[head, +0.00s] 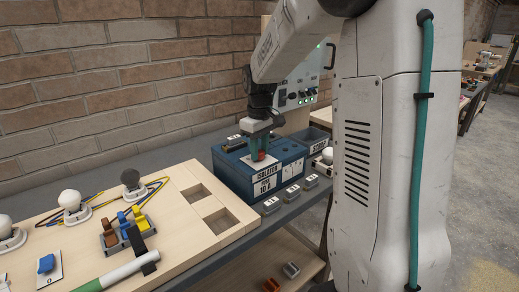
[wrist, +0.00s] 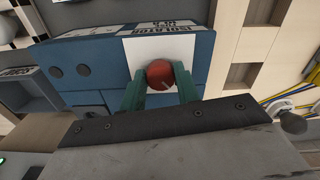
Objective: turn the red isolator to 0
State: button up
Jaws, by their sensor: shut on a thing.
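The red isolator (head: 258,155) is a small round knob on a white plate (head: 262,166) on top of a blue box (head: 234,180) labelled ISOLATOR 10 A. My gripper (head: 258,149) reaches down onto it from above, with green fingers on both sides of the knob. In the wrist view the red isolator (wrist: 160,76) sits between the green fingertips (wrist: 160,84), shut on it. A slim mark shows on the knob's face. Its pointing direction against any 0 mark cannot be made out.
A wooden board (head: 172,240) with lamps, coloured wires and a lever connector (head: 125,232) lies to the left. Small grey blocks (head: 292,193) line the bench edge before the box.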

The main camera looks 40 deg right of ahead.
jog(key=shift+r+n, duration=0.1)
jog(key=shift+n, duration=0.5)
jog(key=o, duration=1)
jog(key=shift+c, duration=0.2)
notch_tip(320, 180, up, 8)
jog(key=shift+f, duration=0.1)
